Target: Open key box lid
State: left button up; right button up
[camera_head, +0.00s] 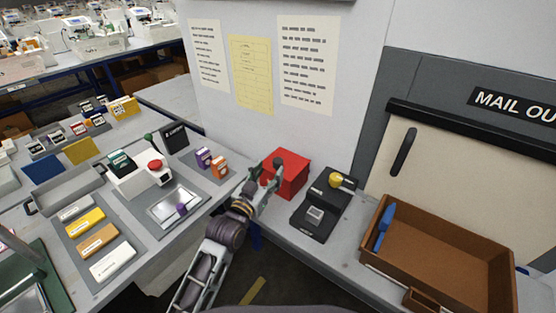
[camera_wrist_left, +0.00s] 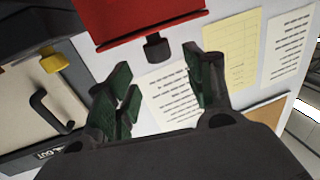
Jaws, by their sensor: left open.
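The key box is a red box (camera_head: 290,172) standing on the grey bench against the light wall in the head view. My left gripper (camera_head: 263,190) is just in front of the box, open and empty. In the left wrist view the red box (camera_wrist_left: 140,20) fills the top, with its dark knob (camera_wrist_left: 157,47) in front of the gap between the open fingers (camera_wrist_left: 160,90), apart from them. The lid looks shut. My right gripper is not in view.
A black device with a yellow knob (camera_head: 336,180) stands close to the right of the box. A brown tray (camera_head: 440,245) with a blue-handled tool (camera_head: 384,226) lies further right. Purple and orange blocks (camera_head: 211,160) sit to the left.

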aim_at(275, 163)
pick_arm(q)
jog(key=shift+x, duration=2.35)
jog(key=shift+w+d, duration=0.25)
jog(key=shift+w, duration=0.35)
jog(key=shift+w+d, duration=0.25)
jog(key=shift+w, duration=0.25)
jog(key=c, duration=1.1)
grip_shut()
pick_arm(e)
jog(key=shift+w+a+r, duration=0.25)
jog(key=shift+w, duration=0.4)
